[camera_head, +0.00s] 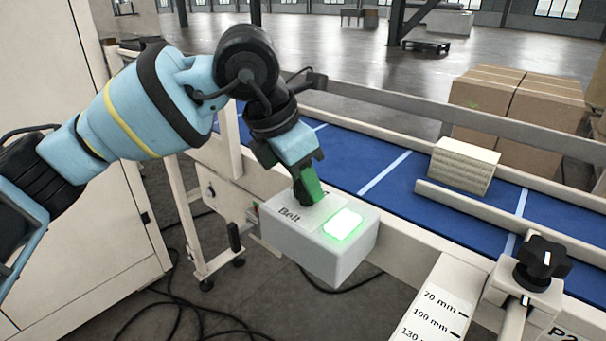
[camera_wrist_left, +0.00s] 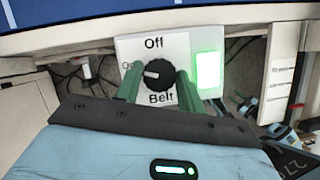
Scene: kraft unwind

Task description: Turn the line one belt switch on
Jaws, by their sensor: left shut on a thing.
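The belt switch box (camera_head: 318,258) is a white box labelled "Belt" on the near side of the conveyor. Its square lamp (camera_head: 342,224) glows green. In the left wrist view the black switch knob (camera_wrist_left: 158,73) sits between the words "Off" above and "On" at left, and its white mark points left, towards "On". My left gripper (camera_head: 308,192) comes down onto the box, its green fingers on either side of the knob and shut on it.
The blue conveyor belt (camera_head: 387,180) runs behind the box, with a cream stack (camera_head: 464,164) on it. Cardboard boxes (camera_head: 515,115) stand beyond. A black star knob (camera_head: 542,262) and a millimetre scale (camera_head: 437,305) are at right. Cables (camera_head: 190,322) lie on the floor.

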